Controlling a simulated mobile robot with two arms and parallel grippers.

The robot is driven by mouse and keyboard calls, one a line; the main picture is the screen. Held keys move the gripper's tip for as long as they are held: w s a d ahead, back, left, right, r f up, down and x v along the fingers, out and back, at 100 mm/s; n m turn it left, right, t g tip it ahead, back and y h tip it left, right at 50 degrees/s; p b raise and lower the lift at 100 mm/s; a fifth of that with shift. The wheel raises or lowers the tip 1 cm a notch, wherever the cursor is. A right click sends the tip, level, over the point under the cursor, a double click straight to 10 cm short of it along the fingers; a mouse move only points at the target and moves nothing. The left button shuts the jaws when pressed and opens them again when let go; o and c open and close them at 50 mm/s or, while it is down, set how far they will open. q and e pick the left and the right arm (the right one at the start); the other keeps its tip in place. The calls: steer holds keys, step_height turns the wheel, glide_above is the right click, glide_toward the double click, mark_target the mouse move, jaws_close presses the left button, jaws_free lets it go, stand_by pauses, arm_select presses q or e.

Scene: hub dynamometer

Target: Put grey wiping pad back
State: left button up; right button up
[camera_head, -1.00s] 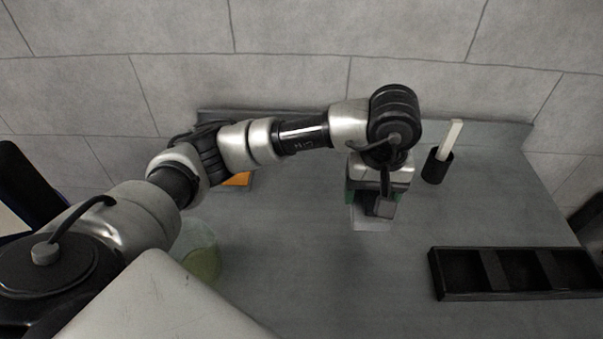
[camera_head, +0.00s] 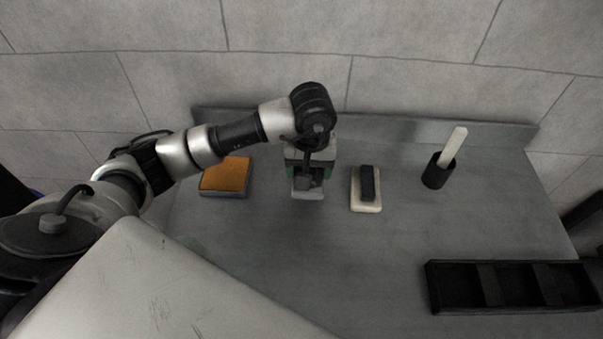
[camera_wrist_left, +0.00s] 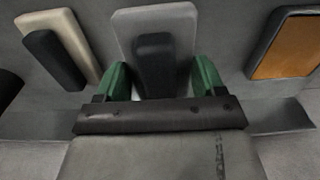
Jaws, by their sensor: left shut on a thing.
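The grey wiping pad (camera_wrist_left: 186,28) shows in the left wrist view as a light grey slab with a dark handle (camera_wrist_left: 154,62) between the green fingers. My left gripper (camera_wrist_left: 157,84) is shut on it. In the head view, my left gripper (camera_head: 307,178) is over the back middle of the table, and an edge of the grey pad (camera_head: 307,195) shows below it. The gripper hides most of the pad there. I cannot tell how far it is above the table. My right gripper is not in view.
A cream pad with a dark handle (camera_head: 366,203) lies right of the gripper. An orange-topped block (camera_head: 226,177) lies left. Further right stand a black cup (camera_head: 434,176) with a pale stick and a black compartment tray (camera_head: 440,304). The middle front table is clear.

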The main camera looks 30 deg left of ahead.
arm_select(q)
step_height(320, 180, down, 4)
steer(key=shift+a+r+p, duration=0.15)
steer(key=shift+r+p, duration=0.05)
steer(key=shift+p, duration=0.1)
steer(key=shift+f, duration=0.1)
steer(key=shift+f+b, duration=0.2)
steer(key=shift+b, duration=0.1)
steer(key=o, duration=0.9)
